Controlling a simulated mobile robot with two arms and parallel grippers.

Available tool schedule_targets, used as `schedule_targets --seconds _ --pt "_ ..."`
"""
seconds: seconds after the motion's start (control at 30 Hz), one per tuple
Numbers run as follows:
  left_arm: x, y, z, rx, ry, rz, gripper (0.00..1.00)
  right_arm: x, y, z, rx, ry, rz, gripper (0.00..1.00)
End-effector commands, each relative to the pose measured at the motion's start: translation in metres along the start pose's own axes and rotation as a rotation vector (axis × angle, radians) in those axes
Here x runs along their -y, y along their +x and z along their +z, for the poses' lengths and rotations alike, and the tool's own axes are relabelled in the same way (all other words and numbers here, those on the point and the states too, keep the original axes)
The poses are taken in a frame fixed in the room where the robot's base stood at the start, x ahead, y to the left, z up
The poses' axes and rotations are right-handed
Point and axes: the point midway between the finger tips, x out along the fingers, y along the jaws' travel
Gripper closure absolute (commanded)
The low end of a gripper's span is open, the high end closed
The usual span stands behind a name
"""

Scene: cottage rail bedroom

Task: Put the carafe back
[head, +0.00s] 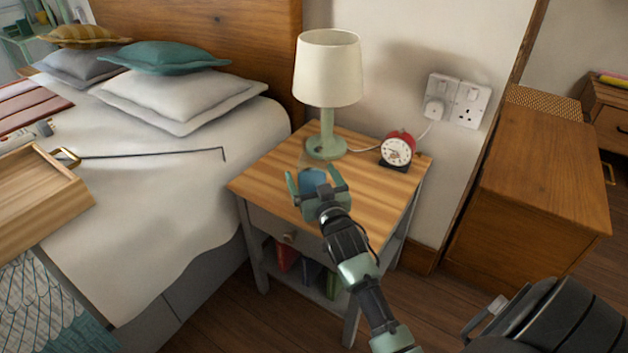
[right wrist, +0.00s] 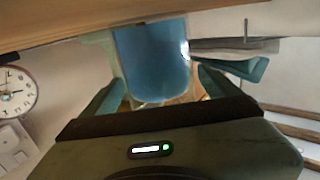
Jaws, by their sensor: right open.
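The carafe (head: 313,180) stands on the wooden nightstand (head: 385,185), in front of the lamp. It looks like clear glass with blue in its lower part; my gripper partly hides it in the head view. My right gripper (head: 315,184) is open, with one finger on each side of the carafe. In the right wrist view the blue body of the carafe (right wrist: 152,60) fills the space between the two teal fingers of the gripper (right wrist: 160,95). I cannot tell whether either finger touches it. My left gripper is not in view.
A lamp (head: 327,75) with a green base stands just behind the carafe. A red alarm clock (head: 397,149) stands at the nightstand's back right. The bed (head: 180,190) is left, with a wooden tray (head: 75,195). The nightstand's front right top is clear.

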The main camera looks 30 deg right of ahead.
Motion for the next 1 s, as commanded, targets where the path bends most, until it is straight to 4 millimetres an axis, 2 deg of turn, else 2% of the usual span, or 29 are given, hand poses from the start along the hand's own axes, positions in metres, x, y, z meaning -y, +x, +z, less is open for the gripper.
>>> schedule_targets --seconds 0.13,0.27,0.4,0.6,0.8,1.0 --pt "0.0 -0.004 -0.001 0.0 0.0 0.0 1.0 0.0 -0.013 -0.001 0.002 0.0 0.0 0.09" --pt "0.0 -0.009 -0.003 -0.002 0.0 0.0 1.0 0.0 -0.039 -0.001 0.004 0.0 0.0 0.09" --pt "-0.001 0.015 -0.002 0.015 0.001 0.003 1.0 0.0 -0.071 -0.001 0.004 0.0 0.001 0.09" --pt "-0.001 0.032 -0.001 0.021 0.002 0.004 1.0 0.0 -0.105 -0.001 0.002 0.0 0.0 0.09" --pt "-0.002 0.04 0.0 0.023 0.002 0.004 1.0 0.0 -0.119 -0.001 0.0 -0.001 0.0 0.09" --pt "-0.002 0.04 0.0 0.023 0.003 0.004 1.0 0.0 -0.12 -0.001 -0.001 -0.001 0.0 0.09"
